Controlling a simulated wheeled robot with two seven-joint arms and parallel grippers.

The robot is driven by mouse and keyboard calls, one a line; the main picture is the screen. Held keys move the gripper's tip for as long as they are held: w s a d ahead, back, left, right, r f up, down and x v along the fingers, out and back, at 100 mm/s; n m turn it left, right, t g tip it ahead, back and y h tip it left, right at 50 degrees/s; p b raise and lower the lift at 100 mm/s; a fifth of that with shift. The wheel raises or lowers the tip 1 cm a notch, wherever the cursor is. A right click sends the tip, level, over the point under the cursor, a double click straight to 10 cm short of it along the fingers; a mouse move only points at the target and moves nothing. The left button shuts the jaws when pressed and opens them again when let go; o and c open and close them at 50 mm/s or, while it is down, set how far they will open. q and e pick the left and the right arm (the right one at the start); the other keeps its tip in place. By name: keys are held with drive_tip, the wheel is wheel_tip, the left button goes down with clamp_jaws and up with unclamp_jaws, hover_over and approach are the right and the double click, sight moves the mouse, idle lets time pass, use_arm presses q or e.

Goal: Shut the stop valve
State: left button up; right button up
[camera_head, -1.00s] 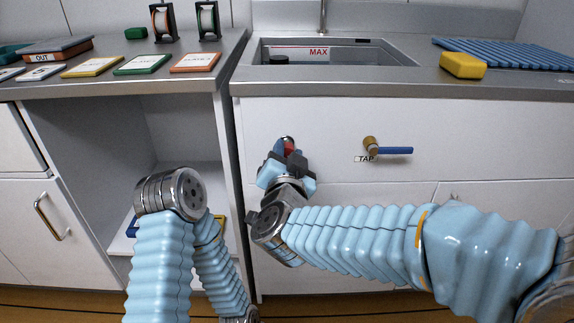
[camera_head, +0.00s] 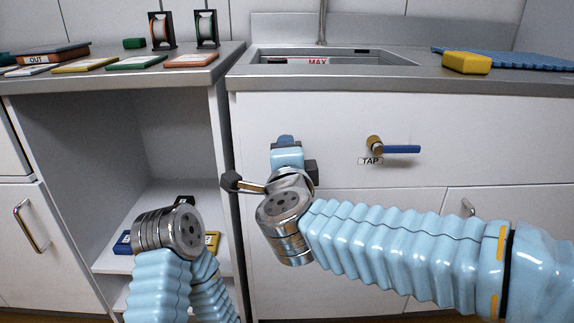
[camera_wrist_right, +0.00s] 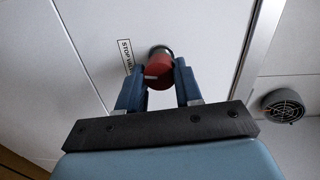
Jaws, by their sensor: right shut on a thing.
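The stop valve's red knob (camera_wrist_right: 158,72) sticks out of the white cabinet front beside a label reading "STOP VAL", partly covered. My right gripper (camera_wrist_right: 158,88) is shut on the red knob, one blue finger on each side of it. In the head view my right gripper (camera_head: 286,142) is against the cabinet front below the sink, and it hides the knob.
A brass tap with a blue lever (camera_head: 402,149) and a TAP label (camera_head: 370,161) sits to the right of my right gripper. The sink (camera_head: 400,58) and a yellow sponge (camera_head: 466,63) are above. A blue case (camera_head: 122,244) lies on the shelf (camera_head: 175,197).

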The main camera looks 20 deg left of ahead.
drive_tip(key=shift+a+f+m+t+b, duration=0.15)
drive_tip(key=shift+m+t+b, duration=0.15)
drive_tip(key=shift+m, duration=8.15)
drive_tip(key=shift+a+f+m+t+b, duration=0.15)
drive_tip(key=shift+m+t+b, duration=0.15)
drive_tip(key=shift+m, duration=8.15)
drive_tip(key=shift+s+r, duration=0.1)
drive_tip(key=o, duration=1)
drive_tip(key=shift+o, duration=0.2)
